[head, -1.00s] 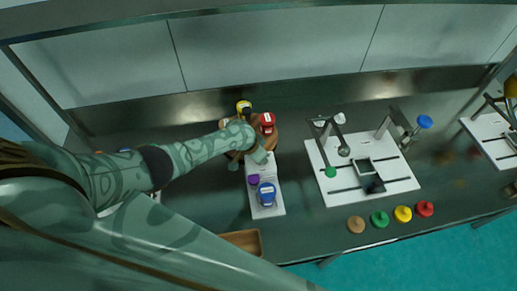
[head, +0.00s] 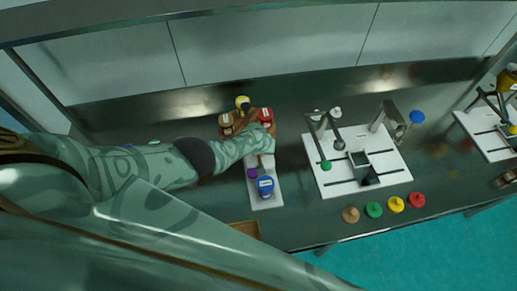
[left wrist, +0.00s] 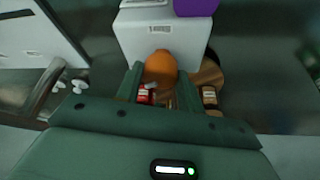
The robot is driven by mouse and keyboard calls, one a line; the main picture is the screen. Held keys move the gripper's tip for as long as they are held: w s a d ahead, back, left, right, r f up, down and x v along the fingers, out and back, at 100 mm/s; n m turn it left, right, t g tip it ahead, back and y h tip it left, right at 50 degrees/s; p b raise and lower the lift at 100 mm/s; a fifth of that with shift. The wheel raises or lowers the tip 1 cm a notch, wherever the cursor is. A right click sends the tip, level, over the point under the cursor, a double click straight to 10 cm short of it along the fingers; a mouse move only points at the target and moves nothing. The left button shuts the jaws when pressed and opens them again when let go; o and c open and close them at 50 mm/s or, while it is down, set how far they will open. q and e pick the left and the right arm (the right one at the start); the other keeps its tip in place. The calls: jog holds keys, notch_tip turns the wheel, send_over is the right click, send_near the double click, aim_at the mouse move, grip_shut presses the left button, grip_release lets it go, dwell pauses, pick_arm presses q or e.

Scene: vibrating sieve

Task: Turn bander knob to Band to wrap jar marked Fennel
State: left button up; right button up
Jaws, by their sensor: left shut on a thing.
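The white bander base (head: 272,200) lies on the bench in the head view, with a purple round part (head: 252,173) and a blue-topped jar (head: 265,187) on it. In the left wrist view, the white housing (left wrist: 165,40) shows the purple part (left wrist: 195,7) at its top edge. My left gripper (head: 268,150) is at the housing's far end. In the left wrist view, the gripper (left wrist: 159,80) is shut on an orange rounded knob (left wrist: 160,66) in front of the housing. No label reading Fennel is legible. My right gripper is out of view.
A wooden rack with a yellow-topped jar (head: 242,101) and a red-topped jar (head: 265,115) stands close behind my left gripper. A white board with lever fixtures (head: 330,185) is to the right. Several coloured lids, including a green one (head: 373,209), lie near the front edge.

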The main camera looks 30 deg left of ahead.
pick_arm(q)
jog(key=shift+n, duration=0.3)
jog(key=o, duration=1)
jog(key=shift+p+v, duration=6.9)
jog(key=shift+v, duration=1.25)
jog(key=shift+w+d, duration=0.15)
jog(key=shift+w, duration=0.05)
